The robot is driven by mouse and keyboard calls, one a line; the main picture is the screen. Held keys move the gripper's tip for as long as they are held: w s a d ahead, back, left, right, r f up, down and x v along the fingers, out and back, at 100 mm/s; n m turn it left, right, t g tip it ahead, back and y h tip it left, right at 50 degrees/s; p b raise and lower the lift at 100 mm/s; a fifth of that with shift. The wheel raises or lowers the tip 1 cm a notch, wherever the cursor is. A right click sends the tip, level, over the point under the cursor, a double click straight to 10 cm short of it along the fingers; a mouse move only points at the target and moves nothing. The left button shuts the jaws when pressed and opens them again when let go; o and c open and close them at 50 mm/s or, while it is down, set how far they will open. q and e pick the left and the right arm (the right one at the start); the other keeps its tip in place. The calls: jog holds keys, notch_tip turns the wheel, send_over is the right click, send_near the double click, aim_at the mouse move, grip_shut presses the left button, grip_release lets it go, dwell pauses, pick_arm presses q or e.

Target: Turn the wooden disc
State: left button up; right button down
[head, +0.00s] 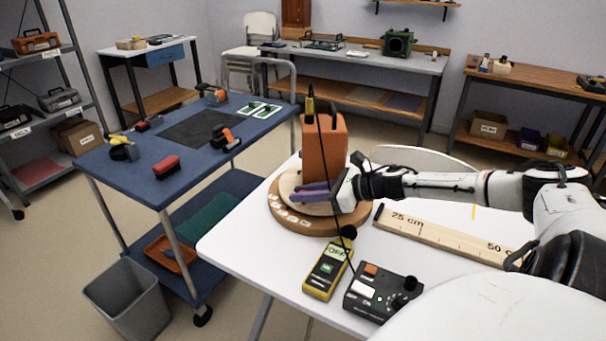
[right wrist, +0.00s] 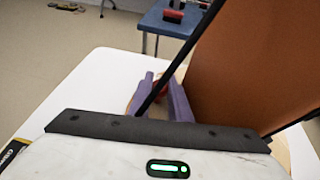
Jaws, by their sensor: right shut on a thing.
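The wooden disc (head: 287,188) is pale and round and lies on a wider brown round base (head: 328,226) with white labels, on the white table. An orange-brown speaker box (head: 324,140) stands upright on the disc and fills the right of the right wrist view (right wrist: 255,65). My right gripper (head: 314,193) is low over the disc, in front of the box. My left gripper is out of view.
A black rod or cable (head: 330,170) crosses in front of the box. A yellow meter (head: 327,270), a black control box (head: 382,293) and a wooden ruler (head: 440,236) lie nearby. A blue cart (head: 185,165) stands left of the table.

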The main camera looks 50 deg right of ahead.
jog(key=c, duration=1.9)
grip_release()
jog(key=shift+p+v, duration=0.3)
jog(key=shift+v, duration=0.55)
jog(key=shift+p+v, duration=3)
jog(key=shift+v, duration=1.35)
